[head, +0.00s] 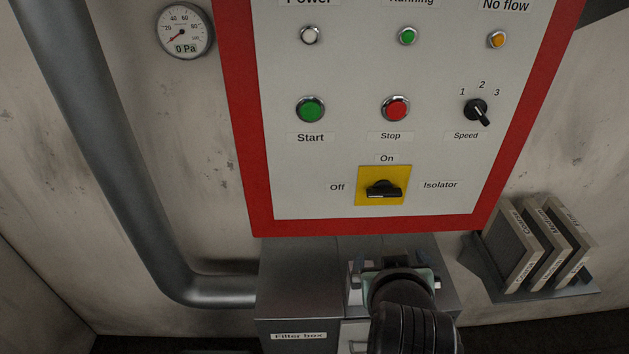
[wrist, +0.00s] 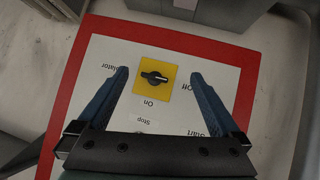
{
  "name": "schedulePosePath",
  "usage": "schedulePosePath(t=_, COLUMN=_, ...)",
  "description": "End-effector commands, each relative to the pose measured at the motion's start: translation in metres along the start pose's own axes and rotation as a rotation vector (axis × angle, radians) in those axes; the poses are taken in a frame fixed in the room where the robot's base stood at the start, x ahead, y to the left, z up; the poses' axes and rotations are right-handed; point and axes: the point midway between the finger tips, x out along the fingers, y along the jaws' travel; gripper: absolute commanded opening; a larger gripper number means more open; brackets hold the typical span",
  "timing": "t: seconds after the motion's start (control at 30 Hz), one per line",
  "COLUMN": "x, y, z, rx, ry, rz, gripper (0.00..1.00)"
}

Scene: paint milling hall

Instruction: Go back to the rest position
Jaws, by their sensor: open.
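My gripper (head: 390,262) is at the bottom of the head view, below the control panel and in front of the filter box. In the wrist view my gripper (wrist: 160,76) is open and empty, its two blue fingers apart on either side of the isolator. The isolator switch (head: 384,190) is a black handle on a yellow plate, low on the panel. Its handle lies sideways; in the wrist view the switch (wrist: 154,78) has its pale mark toward the Off label. No contact between fingers and switch shows.
The red-framed panel (head: 345,165) carries a green Start button (head: 310,109), a red Stop button (head: 395,108) and a speed knob (head: 476,110). A grey pipe (head: 110,140) runs down the left into the filter box (head: 300,290). A rack of filter panels (head: 515,245) stands right. The gauge (head: 185,31) reads 0 Pa.

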Motion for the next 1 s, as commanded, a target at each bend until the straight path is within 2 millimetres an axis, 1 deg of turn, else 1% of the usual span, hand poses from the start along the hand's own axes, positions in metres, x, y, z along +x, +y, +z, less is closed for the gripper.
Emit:
schedulePosePath(t=0.03, x=-0.013, y=-0.002, z=-0.039, rx=0.004, ry=0.118, rz=0.012, gripper=1.0)
schedulePosePath(t=0.07, x=-0.023, y=-0.002, z=-0.061, rx=0.009, ry=0.187, rz=0.019, gripper=1.0)
schedulePosePath(t=0.1, x=-0.036, y=-0.003, z=-0.088, rx=0.017, ry=0.277, rz=0.026, gripper=1.0)
schedulePosePath(t=0.17, x=-0.061, y=-0.006, z=-0.128, rx=0.031, ry=0.414, rz=0.032, gripper=1.0)
schedulePosePath(t=0.2, x=-0.079, y=-0.008, z=-0.152, rx=0.042, ry=0.505, rz=0.033, gripper=1.0)
schedulePosePath(t=0.27, x=-0.111, y=-0.011, z=-0.187, rx=0.06, ry=0.642, rz=0.031, gripper=1.0)
schedulePosePath(t=0.3, x=-0.134, y=-0.013, z=-0.208, rx=0.073, ry=0.733, rz=0.028, gripper=1.0)
schedulePosePath(t=0.37, x=-0.17, y=-0.016, z=-0.235, rx=0.094, ry=0.869, rz=0.018, gripper=1.0)
schedulePosePath(t=0.4, x=-0.195, y=-0.018, z=-0.251, rx=0.109, ry=0.957, rz=0.011, gripper=1.0)
schedulePosePath(t=0.43, x=-0.214, y=-0.019, z=-0.261, rx=0.121, ry=1.021, rz=0.004, gripper=1.0)
schedulePosePath(t=0.47, x=-0.233, y=-0.021, z=-0.269, rx=0.131, ry=1.08, rz=-0.002, gripper=1.0)
schedulePosePath(t=0.5, x=-0.256, y=-0.022, z=-0.279, rx=0.146, ry=1.155, rz=-0.012, gripper=1.0)
schedulePosePath(t=0.6, x=-0.305, y=-0.023, z=-0.293, rx=0.177, ry=1.309, rz=-0.035, gripper=1.0)
schedulePosePath(t=0.7, x=-0.338, y=-0.024, z=-0.299, rx=0.198, ry=1.409, rz=-0.052, gripper=1.0)
schedulePosePath(t=0.8, x=-0.353, y=-0.024, z=-0.301, rx=0.209, ry=1.456, rz=-0.061, gripper=1.0)
schedulePosePath(t=1.0, x=-0.355, y=-0.024, z=-0.301, rx=0.21, ry=1.461, rz=-0.062, gripper=1.0)
